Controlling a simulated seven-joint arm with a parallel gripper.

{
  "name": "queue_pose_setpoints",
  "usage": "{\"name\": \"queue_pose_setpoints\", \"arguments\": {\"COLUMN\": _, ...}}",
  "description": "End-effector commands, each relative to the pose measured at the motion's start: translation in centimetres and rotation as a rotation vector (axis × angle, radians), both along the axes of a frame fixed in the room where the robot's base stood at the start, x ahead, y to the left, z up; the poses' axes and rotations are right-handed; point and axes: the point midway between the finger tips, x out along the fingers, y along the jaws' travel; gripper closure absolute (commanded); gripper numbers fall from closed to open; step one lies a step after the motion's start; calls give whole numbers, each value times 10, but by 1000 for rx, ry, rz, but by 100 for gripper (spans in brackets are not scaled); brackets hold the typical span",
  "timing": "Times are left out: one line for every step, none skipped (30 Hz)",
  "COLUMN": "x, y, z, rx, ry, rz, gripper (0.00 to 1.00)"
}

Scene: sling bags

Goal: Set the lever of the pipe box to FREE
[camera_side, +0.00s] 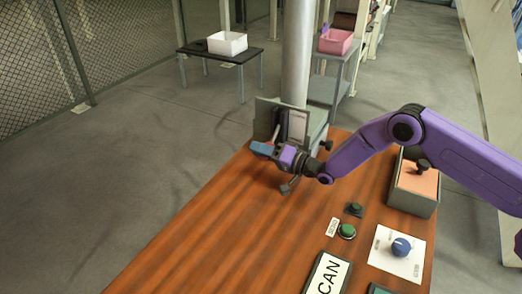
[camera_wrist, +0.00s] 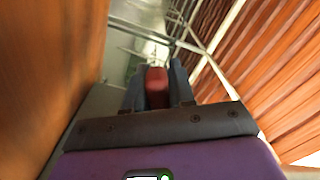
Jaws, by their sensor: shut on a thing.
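The pipe box (camera_side: 316,124) is a grey-green box at the foot of a tall metal pipe (camera_side: 297,55), at the table's far end. A pale labelled plate (camera_side: 297,126) shows on it. My gripper (camera_side: 261,148) is in front of the box, with its blue fingers pointing left. In the wrist view, the gripper (camera_wrist: 157,75) is shut on a red piece (camera_wrist: 157,90) between its two fingers. The red piece looks like the lever's grip, but its far end and the lever's setting are hidden. I cannot read the label's words.
The wooden table (camera_side: 210,225) is clear at left. At right are an open box (camera_side: 412,207) with an orange inside, a green button (camera_side: 347,231), a blue knob (camera_side: 401,246) and a SCAN panel (camera_side: 328,275). White (camera_side: 227,43) and pink (camera_side: 336,41) bins stand behind.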

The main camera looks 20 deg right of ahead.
Motion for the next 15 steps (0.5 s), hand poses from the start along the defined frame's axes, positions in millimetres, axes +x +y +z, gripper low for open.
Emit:
{"name": "queue_pose_setpoints", "arguments": {"x": 1, "y": -3, "z": -2, "rx": -7, "ry": 1, "rz": -4, "gripper": 100}}
{"name": "queue_pose_setpoints", "arguments": {"x": 1, "y": -3, "z": -2, "rx": -7, "ry": 1, "rz": -4, "gripper": 100}}
{"name": "queue_pose_setpoints", "arguments": {"x": 1, "y": -3, "z": -2, "rx": -7, "ry": 2, "rz": -5, "gripper": 73}}
{"name": "queue_pose_setpoints", "arguments": {"x": 1, "y": -3, "z": -2, "rx": -7, "ry": 2, "rz": -5, "gripper": 63}}
{"name": "queue_pose_setpoints", "arguments": {"x": 1, "y": -3, "z": -2, "rx": -7, "ry": 2, "rz": -5, "gripper": 55}}
{"name": "queue_pose_setpoints", "arguments": {"x": 1, "y": -3, "z": -2, "rx": -6, "ry": 2, "rz": -4, "gripper": 55}}
{"name": "queue_pose_setpoints", "arguments": {"x": 1, "y": -3, "z": -2, "rx": -6, "ry": 2, "rz": -4, "gripper": 55}}
{"name": "queue_pose_setpoints", "arguments": {"x": 1, "y": -2, "z": -2, "rx": -5, "ry": 2, "rz": -4, "gripper": 55}}
{"name": "queue_pose_setpoints", "arguments": {"x": 1, "y": -2, "z": -2, "rx": -5, "ry": 2, "rz": -4, "gripper": 55}}
{"name": "queue_pose_setpoints", "arguments": {"x": 1, "y": -2, "z": -2, "rx": -4, "ry": 1, "rz": -3, "gripper": 55}}
{"name": "queue_pose_setpoints", "arguments": {"x": 1, "y": -2, "z": -1, "rx": -4, "ry": 1, "rz": -3, "gripper": 55}}
{"name": "queue_pose_setpoints", "arguments": {"x": 1, "y": -2, "z": -1, "rx": -4, "ry": 1, "rz": -3, "gripper": 55}}
{"name": "queue_pose_setpoints", "arguments": {"x": 1, "y": -2, "z": -1, "rx": -3, "ry": 1, "rz": -3, "gripper": 55}}
{"name": "queue_pose_setpoints", "arguments": {"x": 0, "y": -2, "z": -1, "rx": -3, "ry": 1, "rz": -3, "gripper": 55}}
{"name": "queue_pose_setpoints", "arguments": {"x": 0, "y": -2, "z": -1, "rx": -3, "ry": 1, "rz": -3, "gripper": 55}}
